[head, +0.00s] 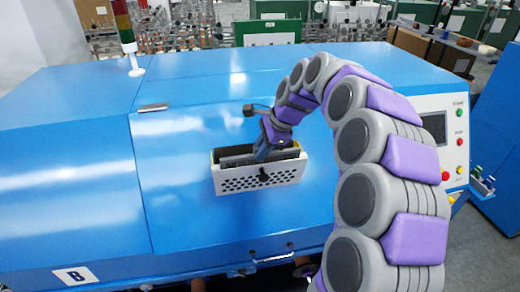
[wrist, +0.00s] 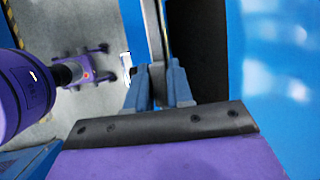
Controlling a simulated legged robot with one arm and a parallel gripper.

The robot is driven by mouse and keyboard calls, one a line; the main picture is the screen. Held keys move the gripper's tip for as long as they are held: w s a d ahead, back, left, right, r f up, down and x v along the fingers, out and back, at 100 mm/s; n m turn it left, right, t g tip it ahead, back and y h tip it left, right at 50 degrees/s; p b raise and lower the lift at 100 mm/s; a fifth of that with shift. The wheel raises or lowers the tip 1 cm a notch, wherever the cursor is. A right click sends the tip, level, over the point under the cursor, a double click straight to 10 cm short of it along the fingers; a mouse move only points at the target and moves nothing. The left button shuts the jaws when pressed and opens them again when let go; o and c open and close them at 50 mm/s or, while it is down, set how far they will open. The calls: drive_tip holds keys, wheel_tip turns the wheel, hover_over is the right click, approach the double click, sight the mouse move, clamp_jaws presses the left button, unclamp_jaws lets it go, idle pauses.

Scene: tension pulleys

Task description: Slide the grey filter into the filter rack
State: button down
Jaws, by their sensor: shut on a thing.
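The filter rack (head: 262,182) is a white box with a perforated front and a black knob, mounted on the sloping blue machine panel. A dark grey filter (head: 234,157) shows at the rack's open top, along its length; how deep it sits is hard to tell. My gripper (head: 263,152) is over the rack, pointing down, its tips at the filter's upper edge. In the wrist view my blue gripper fingers (wrist: 160,88) are close together, shut on the filter; a wide dark surface (wrist: 196,48) lies beside them. The fingers' exact contact is hidden.
The blue machine (head: 75,140) fills most of the head view. A control panel (head: 446,135) with buttons is at the right. A signal light (head: 125,30) stands at the back left. A handle (head: 272,254) is below the rack. The panel left of the rack is clear.

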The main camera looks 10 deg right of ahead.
drive_tip(key=shift+s+r+p, duration=0.2)
drive_tip(key=shift+r+p, duration=0.3)
drive_tip(key=shift+r, duration=0.35)
drive_tip(key=shift+p, duration=0.45)
idle(0.4)
drive_tip(key=shift+r, duration=0.1)
drive_tip(key=r+p, duration=0.1)
drive_tip(key=r, duration=0.1)
drive_tip(key=r+p, duration=0.1)
drive_tip(key=shift+s+r, duration=0.4)
idle(0.4)
drive_tip(key=shift+p, duration=0.5)
drive_tip(key=shift+r, duration=0.1)
idle(0.4)
drive_tip(key=shift+s+r+p, duration=0.2)
drive_tip(key=shift+r+p, duration=0.4)
drive_tip(key=shift+r, duration=0.35)
drive_tip(key=shift+s+r+p, duration=0.2)
drive_tip(key=shift+r+p, duration=0.4)
drive_tip(key=shift+r, duration=0.4)
